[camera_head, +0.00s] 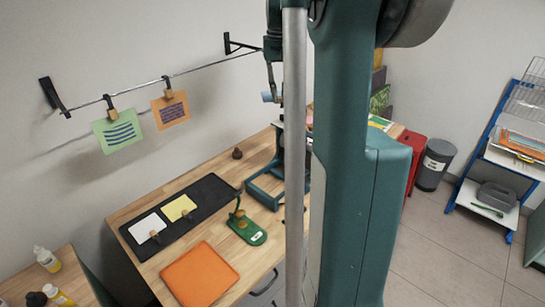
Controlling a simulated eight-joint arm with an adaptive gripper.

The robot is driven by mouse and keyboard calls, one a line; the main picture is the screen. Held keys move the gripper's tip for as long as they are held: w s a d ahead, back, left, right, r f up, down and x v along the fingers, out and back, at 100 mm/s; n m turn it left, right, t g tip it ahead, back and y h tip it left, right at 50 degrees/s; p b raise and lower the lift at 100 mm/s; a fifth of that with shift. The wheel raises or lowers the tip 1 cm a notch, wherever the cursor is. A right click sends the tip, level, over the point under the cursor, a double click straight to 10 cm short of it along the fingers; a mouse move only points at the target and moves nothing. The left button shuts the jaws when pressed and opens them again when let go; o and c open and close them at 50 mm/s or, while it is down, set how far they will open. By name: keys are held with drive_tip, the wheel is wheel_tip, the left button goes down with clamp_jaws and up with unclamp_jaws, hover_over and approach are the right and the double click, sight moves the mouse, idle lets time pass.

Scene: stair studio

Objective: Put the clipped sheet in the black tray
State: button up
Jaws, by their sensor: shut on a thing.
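My gripper (272,82) is up near the right end of the hanging line, partly hidden by my own column. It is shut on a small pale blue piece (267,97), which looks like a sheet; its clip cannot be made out. The black tray (206,190) lies on the wooden table below and to the left of my gripper. A white sheet (147,224) and a yellow sheet (178,207) lie in it, each with a wooden clip. A green sheet (119,131) and an orange sheet (171,112) hang from the line by clips.
An orange square (199,274) and a green stand (247,231) are in front of the tray. A teal frame (265,194) stands to its right, and a small dark knob (237,153) lies behind. The tray's back right part is bare. My column hides the table's right side.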

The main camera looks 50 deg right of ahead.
drive_tip(key=w+a+f+n+p, duration=0.1)
drive_tip(key=w+f+n+p, duration=0.2)
drive_tip(key=f, duration=0.6)
drive_tip(key=n, duration=0.5)
hover_over(252, 173)
wheel_tip(252, 173, down, 20)
drive_tip(key=shift+a+f+p, duration=0.1)
drive_tip(key=shift+f+p, duration=0.1)
drive_tip(key=shift+p, duration=0.1)
drive_tip(key=shift+f, duration=0.1)
drive_tip(key=shift+f, duration=3)
drive_tip(key=shift+f, duration=1.85)
drive_tip(key=shift+f+b, duration=0.2)
drive_tip(key=shift+b, duration=0.15)
